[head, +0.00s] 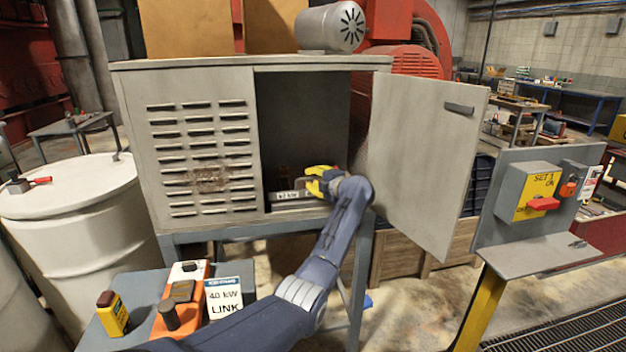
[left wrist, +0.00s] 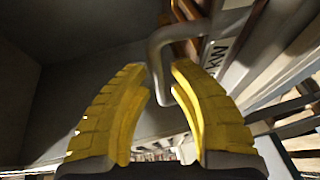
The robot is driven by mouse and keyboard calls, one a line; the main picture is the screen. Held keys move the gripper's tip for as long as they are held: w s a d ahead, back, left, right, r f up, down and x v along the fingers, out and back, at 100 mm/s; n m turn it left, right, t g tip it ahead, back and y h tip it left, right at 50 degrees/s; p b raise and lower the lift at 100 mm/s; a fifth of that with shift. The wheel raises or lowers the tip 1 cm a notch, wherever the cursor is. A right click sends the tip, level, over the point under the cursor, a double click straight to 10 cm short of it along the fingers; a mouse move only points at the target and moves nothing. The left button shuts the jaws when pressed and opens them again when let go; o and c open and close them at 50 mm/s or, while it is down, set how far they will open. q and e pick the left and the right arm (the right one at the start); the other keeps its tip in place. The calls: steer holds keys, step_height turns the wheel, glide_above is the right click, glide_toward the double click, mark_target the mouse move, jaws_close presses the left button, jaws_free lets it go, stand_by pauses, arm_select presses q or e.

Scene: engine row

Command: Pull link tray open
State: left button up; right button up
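The grey cabinet (head: 140,130) has its right-hand door (head: 425,150) swung open. Inside, low down, is the link tray (head: 288,196), with a white label on its front. My left gripper (head: 316,180) reaches into the opening at the tray's right part. In the left wrist view, a grey bent-bar handle (left wrist: 158,62) stands between the tips of the yellow fingers of my left gripper (left wrist: 160,78). The fingers are apart, with gaps beside the bar. A label reading "kW" (left wrist: 215,55) is just right of the handle. My right gripper is not in view.
The open door stands close to the right of my left arm. A small table (head: 240,268) in front holds a "40 kW LINK" card (head: 223,298), an orange device (head: 181,298) and a yellow device (head: 113,313). A switch panel (head: 530,205) stands at right.

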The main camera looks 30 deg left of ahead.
arm_select(q)
jaws_close()
steer(key=shift+s, duration=0.15)
stand_by(0.5)
